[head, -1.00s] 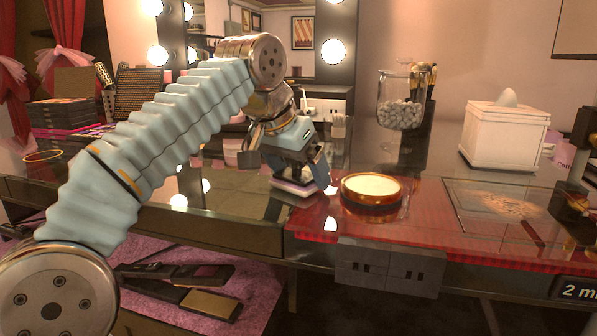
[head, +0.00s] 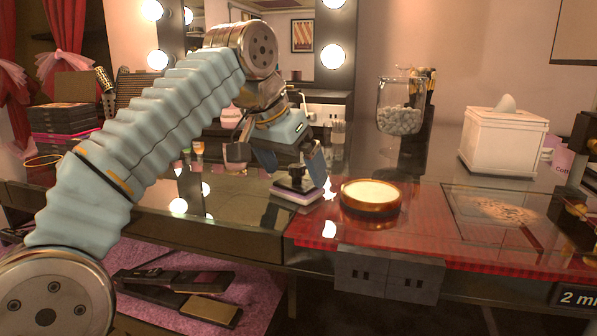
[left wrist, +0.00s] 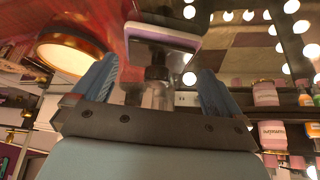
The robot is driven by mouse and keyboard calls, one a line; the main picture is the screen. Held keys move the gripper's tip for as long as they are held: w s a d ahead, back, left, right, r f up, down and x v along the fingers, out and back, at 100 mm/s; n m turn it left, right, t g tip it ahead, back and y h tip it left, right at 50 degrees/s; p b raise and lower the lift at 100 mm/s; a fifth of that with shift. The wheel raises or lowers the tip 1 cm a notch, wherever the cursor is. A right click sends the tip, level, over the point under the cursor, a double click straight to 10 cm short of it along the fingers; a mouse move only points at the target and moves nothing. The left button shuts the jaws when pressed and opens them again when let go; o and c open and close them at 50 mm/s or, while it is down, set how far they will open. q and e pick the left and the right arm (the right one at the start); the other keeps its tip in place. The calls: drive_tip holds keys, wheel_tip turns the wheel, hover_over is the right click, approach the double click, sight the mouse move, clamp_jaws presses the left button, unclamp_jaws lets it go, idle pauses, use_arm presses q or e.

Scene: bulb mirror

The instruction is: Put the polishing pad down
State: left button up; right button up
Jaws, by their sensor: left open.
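The polishing pad (head: 297,191) lies flat on the glass tabletop, a pale pinkish block with a dark top and a dark knob. It also shows in the left wrist view (left wrist: 163,36), beyond my fingers. My left gripper (head: 292,160) is open just above and behind the pad, its blue fingers apart on either side of the knob. In the left wrist view the left gripper (left wrist: 157,88) has a gap between its fingers and the knob. My right gripper is not clearly visible.
A round gold-rimmed tin (head: 371,197) with cream contents stands just right of the pad. A glass jar of grey stones (head: 399,115) and a white tissue box (head: 503,140) stand farther right. A glass plate with brown crumbs (head: 505,212) lies on the red cloth (head: 420,240).

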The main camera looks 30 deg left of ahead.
use_arm(q)
drive_tip(key=p+v, duration=0.1)
drive_tip(key=v, duration=0.8)
drive_tip(key=shift+p, duration=0.3)
drive_tip(key=shift+d, duration=0.1)
